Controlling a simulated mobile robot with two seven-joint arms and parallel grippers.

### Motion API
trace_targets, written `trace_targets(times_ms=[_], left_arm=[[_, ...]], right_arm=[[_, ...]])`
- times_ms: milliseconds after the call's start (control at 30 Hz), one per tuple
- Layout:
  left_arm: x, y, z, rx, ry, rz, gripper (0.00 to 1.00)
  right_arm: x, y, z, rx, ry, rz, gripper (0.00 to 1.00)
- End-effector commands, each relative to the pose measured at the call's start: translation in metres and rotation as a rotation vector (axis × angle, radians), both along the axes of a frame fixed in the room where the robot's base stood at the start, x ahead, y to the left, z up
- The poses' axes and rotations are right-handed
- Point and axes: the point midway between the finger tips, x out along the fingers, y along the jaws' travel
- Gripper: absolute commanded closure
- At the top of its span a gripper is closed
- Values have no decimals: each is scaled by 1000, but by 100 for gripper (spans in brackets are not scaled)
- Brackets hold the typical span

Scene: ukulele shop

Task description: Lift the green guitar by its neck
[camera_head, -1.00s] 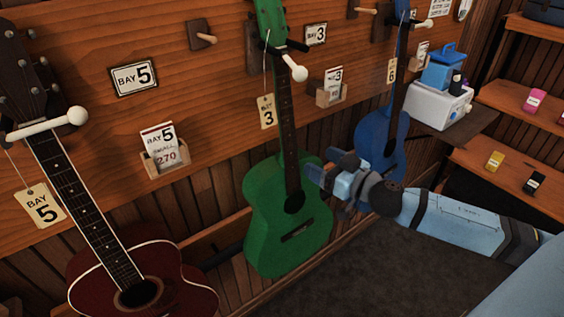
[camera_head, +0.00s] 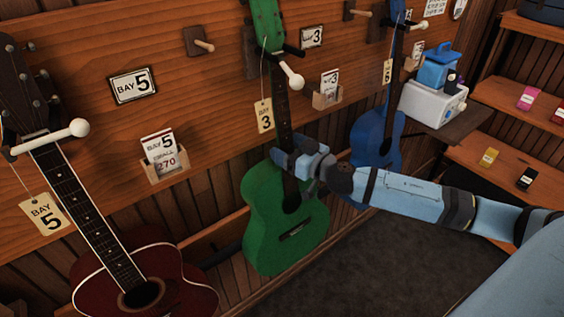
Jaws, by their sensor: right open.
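The green guitar (camera_head: 270,232) hangs upright on the wall in the head view. Its neck (camera_head: 279,105) rests at a dark hanger with a white-tipped peg (camera_head: 291,75), and a "Bay 3" tag (camera_head: 264,115) hangs beside the neck. My right gripper (camera_head: 283,160) comes in from the right and is open. It is at the base of the neck, overlapping the upper body of the guitar in the picture. My left gripper is not in view.
A dark red guitar (camera_head: 95,290) hangs at left in Bay 5, and a blue guitar (camera_head: 375,140) hangs behind my right arm. A card holder (camera_head: 326,97) sits right of the green neck. A white box (camera_head: 432,104) stands on a shelf at right.

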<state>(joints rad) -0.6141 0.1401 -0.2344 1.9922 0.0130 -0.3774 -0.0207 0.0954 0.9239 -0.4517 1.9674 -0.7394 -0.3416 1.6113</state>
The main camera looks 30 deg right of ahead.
Motion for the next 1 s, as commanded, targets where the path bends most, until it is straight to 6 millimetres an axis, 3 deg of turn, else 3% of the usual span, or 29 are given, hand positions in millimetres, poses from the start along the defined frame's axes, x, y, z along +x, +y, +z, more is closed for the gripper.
trace_targets(times_ms=[133, 433, 700, 767, 1000], left_arm=[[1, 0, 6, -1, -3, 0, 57], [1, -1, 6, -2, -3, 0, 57], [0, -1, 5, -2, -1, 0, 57], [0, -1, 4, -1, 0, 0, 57], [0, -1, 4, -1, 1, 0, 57]], right_arm=[[12, 3, 1, -2, -1, 0, 24], [14, 4, -1, -1, 1, 0, 26], [14, 3, -1, -1, 1, 0, 88], [14, 3, -1, -1, 1, 0, 100], [15, 3, 3, -2, -6, 0, 100]])
